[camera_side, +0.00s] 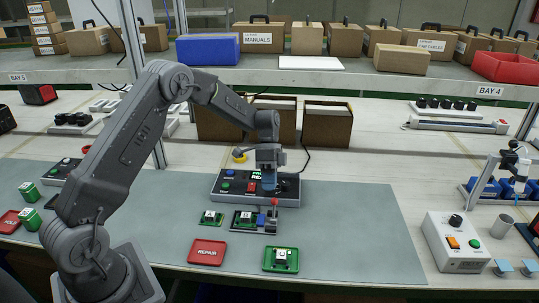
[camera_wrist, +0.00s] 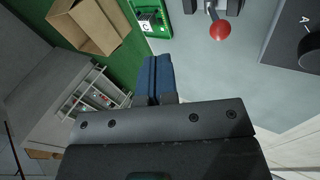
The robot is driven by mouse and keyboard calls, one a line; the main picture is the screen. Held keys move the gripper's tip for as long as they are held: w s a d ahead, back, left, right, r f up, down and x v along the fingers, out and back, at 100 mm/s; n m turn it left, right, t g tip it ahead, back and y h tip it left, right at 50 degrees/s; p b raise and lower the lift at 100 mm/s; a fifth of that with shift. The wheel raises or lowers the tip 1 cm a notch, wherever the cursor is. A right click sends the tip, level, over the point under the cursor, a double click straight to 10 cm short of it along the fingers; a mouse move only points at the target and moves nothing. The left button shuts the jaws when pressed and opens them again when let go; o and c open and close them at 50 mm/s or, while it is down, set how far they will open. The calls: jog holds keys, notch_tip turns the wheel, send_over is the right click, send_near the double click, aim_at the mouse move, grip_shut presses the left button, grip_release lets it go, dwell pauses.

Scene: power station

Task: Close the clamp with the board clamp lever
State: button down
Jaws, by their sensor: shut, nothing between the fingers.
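The board clamp lever is a short rod with a red ball knob (camera_side: 275,201). In the side view it stands up at the right end of the dark clamp fixture (camera_side: 267,227), which has a green board (camera_side: 246,218) in it. In the wrist view the red knob (camera_wrist: 220,30) is at the top right, apart from the fingers. My gripper (camera_side: 269,185) is in front of the control panel in the side view, behind and above the knob. Its blue fingers (camera_wrist: 154,72) are together with nothing between them in the wrist view.
A grey control panel (camera_side: 228,198) with buttons stands behind the clamp. A red REPAIR tray (camera_side: 207,259) and a green tray (camera_side: 270,267) lie in front. A small green board (camera_side: 211,217) lies left of the clamp. The mat (camera_side: 365,225) is clear to the right.

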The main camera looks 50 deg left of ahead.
jog(key=w+a+f+v, duration=0.1)
jog(key=v, duration=0.9)
jog(key=shift+r, duration=0.1)
jog(key=s+d+r+n+t+y, duration=0.45)
jog(key=s+d+r, duration=0.45)
jog(key=s+r, duration=0.4)
jog(key=s+d+n+t, duration=0.2)
jog(key=s, duration=0.6)
jog(key=s+d+n+t, duration=0.2)
jog(key=s+n+t, duration=0.1)
jog(key=s, duration=0.5)
jog(key=shift+s+d+f+n+y, duration=0.25)
jog(key=shift+d+f+n+y, duration=0.1)
jog(key=shift+d+f, duration=0.1)
